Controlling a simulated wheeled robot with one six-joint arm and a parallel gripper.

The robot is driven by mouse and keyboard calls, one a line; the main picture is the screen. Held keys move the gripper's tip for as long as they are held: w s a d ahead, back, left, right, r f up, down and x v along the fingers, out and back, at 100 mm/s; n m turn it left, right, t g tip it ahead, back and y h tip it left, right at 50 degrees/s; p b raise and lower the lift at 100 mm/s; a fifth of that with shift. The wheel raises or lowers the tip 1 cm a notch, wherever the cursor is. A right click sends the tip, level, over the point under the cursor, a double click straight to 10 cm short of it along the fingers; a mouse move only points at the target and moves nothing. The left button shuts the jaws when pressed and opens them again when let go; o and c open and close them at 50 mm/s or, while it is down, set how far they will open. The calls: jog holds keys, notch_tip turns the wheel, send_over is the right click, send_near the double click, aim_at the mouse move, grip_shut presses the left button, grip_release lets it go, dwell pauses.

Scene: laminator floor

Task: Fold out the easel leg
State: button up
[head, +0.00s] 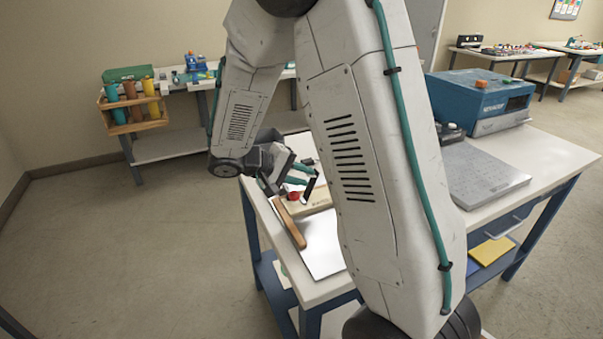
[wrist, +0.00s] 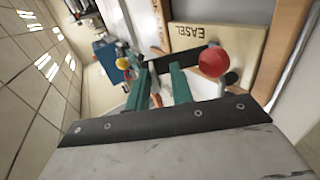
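The easel board (head: 318,198) is a pale wooden panel lying on the table below my gripper. In the wrist view the board (wrist: 228,38) carries the word EASEL. A dark bar (head: 310,188), which looks like the leg, stands up at a slant by the board, at my fingertips. It also shows across the fingertips in the wrist view (wrist: 182,63). My gripper (head: 303,176) has teal fingers that appear apart, beside the dark bar. In the wrist view the fingers (wrist: 160,78) show a gap. Whether they touch the bar is unclear.
A red knob (wrist: 214,61) is close to the fingers. A brown wooden strip (head: 290,224) and a white sheet (head: 322,247) lie near the table's front edge. A blue laminator (head: 480,98) and a grey slab (head: 470,172) stand to the right. My arm hides the table's middle.

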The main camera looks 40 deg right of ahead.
jog(key=shift+d+r, duration=0.1)
jog(key=shift+w+a+r, duration=0.15)
jog(key=shift+a+r, duration=0.15)
jog(key=shift+a, duration=0.15)
jog(key=v, duration=0.6)
jog(key=shift+a+r, duration=0.15)
jog(key=shift+a, duration=0.2)
